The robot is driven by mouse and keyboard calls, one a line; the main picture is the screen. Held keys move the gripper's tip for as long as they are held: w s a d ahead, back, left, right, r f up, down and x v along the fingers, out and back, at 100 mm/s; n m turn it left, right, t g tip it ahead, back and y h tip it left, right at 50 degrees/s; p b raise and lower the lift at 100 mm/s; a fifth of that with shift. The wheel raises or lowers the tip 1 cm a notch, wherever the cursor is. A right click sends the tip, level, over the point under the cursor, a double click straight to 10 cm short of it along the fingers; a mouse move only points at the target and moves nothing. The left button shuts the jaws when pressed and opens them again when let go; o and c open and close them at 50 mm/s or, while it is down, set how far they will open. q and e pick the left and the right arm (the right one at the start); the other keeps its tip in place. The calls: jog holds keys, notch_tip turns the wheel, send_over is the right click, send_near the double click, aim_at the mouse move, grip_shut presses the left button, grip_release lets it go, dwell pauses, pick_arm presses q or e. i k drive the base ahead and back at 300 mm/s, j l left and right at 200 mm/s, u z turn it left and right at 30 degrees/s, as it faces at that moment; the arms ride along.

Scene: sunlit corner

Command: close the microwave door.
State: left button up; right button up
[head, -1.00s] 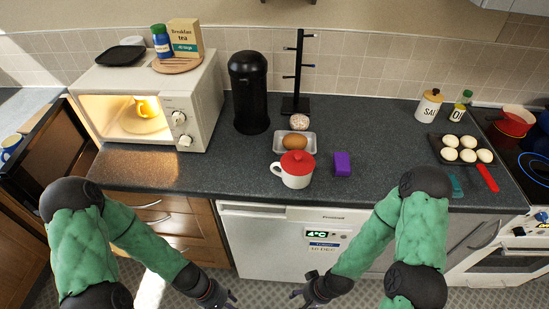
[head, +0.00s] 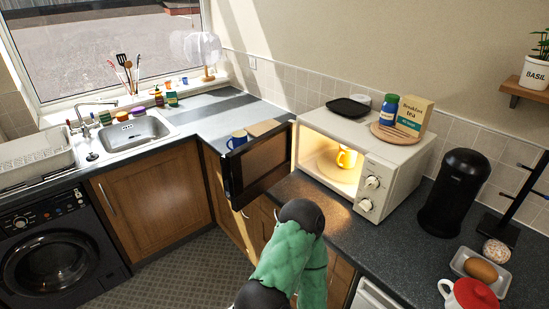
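The white microwave (head: 398,172) stands on the dark counter with its lit cavity showing. Its door (head: 259,165) is wide open, swung out to the left past the counter's front edge. A yellow mug (head: 346,158) sits inside on the turntable. My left arm, in green covering, rises from the bottom of the view, below and right of the door and apart from it in the picture. My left gripper is hidden or out of frame. My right arm and gripper are out of view.
On the microwave stand a black dish (head: 348,107), a blue jar (head: 388,109) and a tea box (head: 413,116). A blue mug (head: 237,139) is on the counter behind the door. A black canister (head: 453,193) stands to the right. The floor (head: 185,272) left of my arm is clear.

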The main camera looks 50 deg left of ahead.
aim_at(248, 170)
jog(key=k+j, duration=0.15)
jog(key=j, duration=0.35)
jog(key=k+j, duration=0.15)
jog(key=j, duration=0.3)
jog(key=k+j, duration=0.2)
jog(key=j, duration=0.3)
jog(key=k+j, duration=0.15)
jog(key=j, duration=0.3)
jog(key=k+j+z, duration=0.1)
jog(key=j, duration=0.4)
jog(key=k+j, duration=0.25)
jog(key=j, duration=0.2)
jog(key=k+j, duration=0.15)
jog(key=j, duration=0.3)
jog(key=k+j, duration=0.2)
jog(key=j, duration=0.25)
